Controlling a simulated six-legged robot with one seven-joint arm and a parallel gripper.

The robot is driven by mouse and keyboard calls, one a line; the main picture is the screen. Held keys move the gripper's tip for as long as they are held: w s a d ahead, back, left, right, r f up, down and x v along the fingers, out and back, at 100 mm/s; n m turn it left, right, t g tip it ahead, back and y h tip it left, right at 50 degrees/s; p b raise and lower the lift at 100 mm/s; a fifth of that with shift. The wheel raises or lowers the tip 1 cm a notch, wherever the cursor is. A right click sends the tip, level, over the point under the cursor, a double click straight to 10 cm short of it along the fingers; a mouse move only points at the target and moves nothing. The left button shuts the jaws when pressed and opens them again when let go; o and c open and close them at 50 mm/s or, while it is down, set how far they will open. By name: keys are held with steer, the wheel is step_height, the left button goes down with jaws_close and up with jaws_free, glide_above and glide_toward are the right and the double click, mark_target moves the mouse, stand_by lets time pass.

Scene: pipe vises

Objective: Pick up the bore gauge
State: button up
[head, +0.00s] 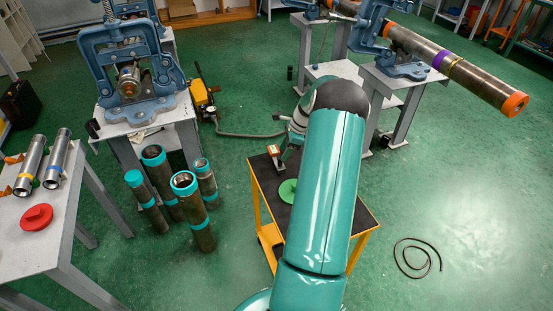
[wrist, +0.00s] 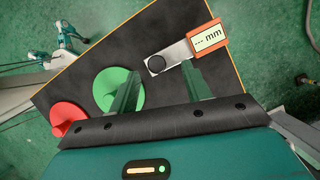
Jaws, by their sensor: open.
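The bore gauge (wrist: 174,54) lies on the dark top of an orange-edged cart. It has a silver bar, a dark round end and an orange-framed display reading "--- mm"; its orange end also shows in the head view (head: 273,150). My gripper (wrist: 161,70) is open above the cart top, with its fingers apart and nothing held between them. The right finger overlaps the near side of the gauge in the wrist view, and I cannot tell whether they touch. The left finger stands over a green disc (wrist: 105,84). In the head view my arm hides part of the cart.
A red disc (wrist: 68,117) lies by the cart's left edge in the wrist view. Pipe vises (head: 128,65) stand on grey tables, one holding a long pipe (head: 470,78). Several teal-ended pipes (head: 198,222) stand left of the cart (head: 363,222). A hose (head: 415,270) lies on the floor right.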

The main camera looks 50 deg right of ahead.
steer(key=x, duration=0.5)
steer(key=shift+a+f, duration=0.2)
steer(key=shift+r, duration=0.1)
jaws_close()
